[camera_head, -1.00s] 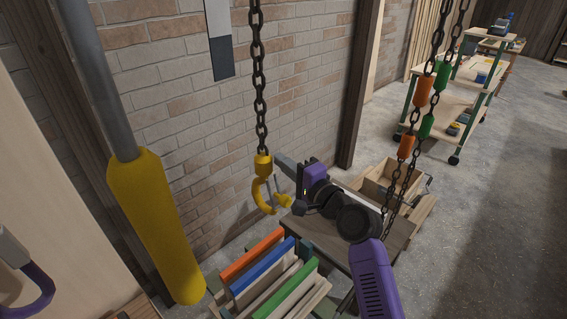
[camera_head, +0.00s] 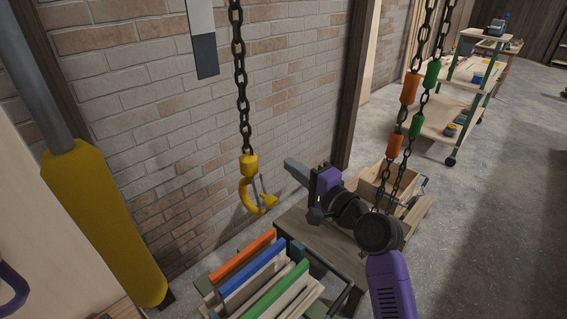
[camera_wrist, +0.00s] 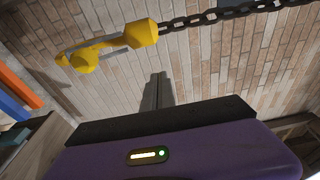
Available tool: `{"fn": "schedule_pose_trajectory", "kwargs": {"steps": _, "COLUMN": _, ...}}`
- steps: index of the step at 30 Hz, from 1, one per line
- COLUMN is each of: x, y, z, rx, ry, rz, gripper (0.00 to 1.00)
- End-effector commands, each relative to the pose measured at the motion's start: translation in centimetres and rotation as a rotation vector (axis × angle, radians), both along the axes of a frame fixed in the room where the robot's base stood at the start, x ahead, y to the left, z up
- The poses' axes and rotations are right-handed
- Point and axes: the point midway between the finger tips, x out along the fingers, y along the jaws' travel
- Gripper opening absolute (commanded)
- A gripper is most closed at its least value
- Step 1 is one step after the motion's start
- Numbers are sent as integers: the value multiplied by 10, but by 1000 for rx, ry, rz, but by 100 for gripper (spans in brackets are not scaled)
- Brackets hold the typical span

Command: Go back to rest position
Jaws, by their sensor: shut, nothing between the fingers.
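My gripper (camera_head: 290,163) is at the end of my purple and black arm, in the middle of the head view, with its grey fingers pointing left toward the brick wall. The fingers are shut and empty. In the wrist view the shut fingers (camera_wrist: 157,90) show beyond the dark gripper body. A yellow hook (camera_head: 254,192) hangs from a dark chain just left of my gripper, apart from it. The hook also shows in the wrist view (camera_wrist: 105,45), at the upper left.
A crate of coloured boards (camera_head: 262,262) stands below the hook. A wooden table (camera_head: 330,245) and a wooden box (camera_head: 375,180) lie below and behind my arm. Chains with orange and green links (camera_head: 410,88) hang at right. A yellow padded post (camera_head: 105,220) stands left. Floor at right is clear.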

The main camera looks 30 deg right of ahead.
Motion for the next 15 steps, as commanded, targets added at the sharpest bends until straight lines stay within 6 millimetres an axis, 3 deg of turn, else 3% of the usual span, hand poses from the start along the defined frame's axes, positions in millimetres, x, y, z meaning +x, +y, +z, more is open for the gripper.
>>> {"fn": "schedule_pose_trajectory", "kwargs": {"steps": 6, "x": -38, "y": -9, "z": -2, "rx": -1, "ry": 1, "rz": -5, "gripper": 0}}
{"fn": "schedule_pose_trajectory", "kwargs": {"steps": 15, "x": -54, "y": -11, "z": -1, "rx": 0, "ry": 1, "rz": -3, "gripper": 0}}
